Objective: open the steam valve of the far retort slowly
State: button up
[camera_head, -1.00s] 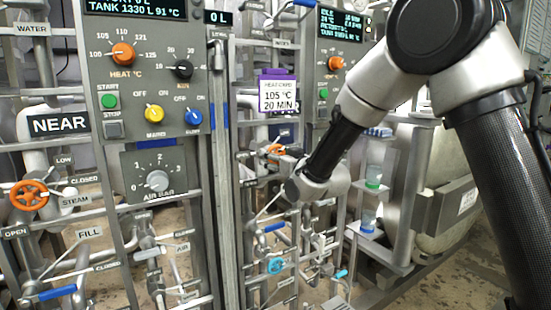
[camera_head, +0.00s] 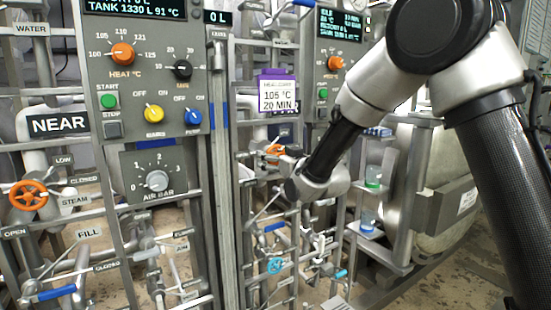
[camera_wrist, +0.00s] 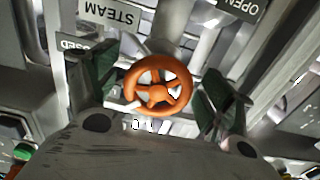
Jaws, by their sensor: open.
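The far retort's steam valve is an orange spoked handwheel (camera_wrist: 157,86), seen face-on in the wrist view. My gripper (camera_wrist: 160,90) is open, with one dark green-padded finger on each side of the wheel. Gaps show between the pads and the rim. A pale pointer sticks out at the wheel's lower left. The STEAM label (camera_wrist: 112,13) and OPEN label (camera_wrist: 238,9) appear upside down, and a finger partly covers the CLOSED label (camera_wrist: 75,45). In the head view my wrist partly hides the orange wheel (camera_head: 274,150).
Pipes and small valves crowd the space below, including a light-blue handwheel (camera_head: 275,266). A purple-topped heat card (camera_head: 277,95) hangs above the far wheel. The near retort has its own orange steam wheel (camera_head: 28,195). A rack with bottles (camera_head: 372,177) stands right of my wrist.

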jog(key=v, duration=1.2)
dwell(1.1)
jog(key=x, duration=0.8)
jog(key=r+x, duration=0.1)
jog(key=x, duration=0.3)
jog(key=shift+r, duration=0.1)
jog(key=c, duration=1)
